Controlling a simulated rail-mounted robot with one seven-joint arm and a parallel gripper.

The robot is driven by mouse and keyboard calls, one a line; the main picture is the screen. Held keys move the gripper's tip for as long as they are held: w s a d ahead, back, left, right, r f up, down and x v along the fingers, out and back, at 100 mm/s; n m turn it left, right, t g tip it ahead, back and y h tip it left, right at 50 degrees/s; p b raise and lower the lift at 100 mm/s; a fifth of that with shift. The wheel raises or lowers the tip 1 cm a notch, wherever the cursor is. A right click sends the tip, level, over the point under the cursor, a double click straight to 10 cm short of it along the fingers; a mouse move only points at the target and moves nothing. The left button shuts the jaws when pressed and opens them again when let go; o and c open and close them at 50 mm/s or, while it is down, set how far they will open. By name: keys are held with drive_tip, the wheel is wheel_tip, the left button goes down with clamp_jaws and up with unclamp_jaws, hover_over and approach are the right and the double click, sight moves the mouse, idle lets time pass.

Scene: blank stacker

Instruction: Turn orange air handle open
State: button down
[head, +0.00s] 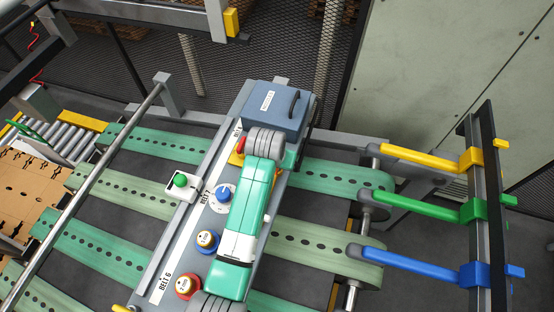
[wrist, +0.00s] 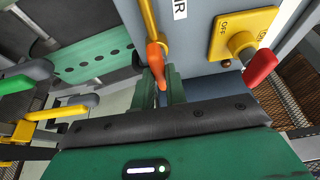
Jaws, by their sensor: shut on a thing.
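The orange air handle (wrist: 156,58) shows in the wrist view, at the lower end of a yellow pipe (wrist: 149,18) on the grey panel beside a label ending in "IR". The handle points down, roughly in line with the pipe. My gripper (wrist: 160,78) is shut on the handle's lower part, with one green finger on each side. The fingers hide part of the handle. In the head view my arm reaches over the machine, and it hides the handle and my fingertips.
Right of the handle, a red switch handle (wrist: 261,67) sticks out from a yellow plate (wrist: 228,32) marked OFF. A blue-grey box (head: 273,108) tops the console in the head view. Yellow, green and blue arms (head: 415,206) stand at the right. Green belts (head: 120,206) run at left.

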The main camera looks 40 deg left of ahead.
drive_tip(key=shift+r, duration=0.15)
drive_tip(key=c, duration=1.4)
unclamp_jaws()
drive_tip(key=shift+c, duration=0.2)
drive_tip(key=b+v, duration=0.1)
drive_tip(key=v, duration=0.6)
drive_tip(key=shift+r, duration=0.3)
drive_tip(key=shift+s, duration=0.1)
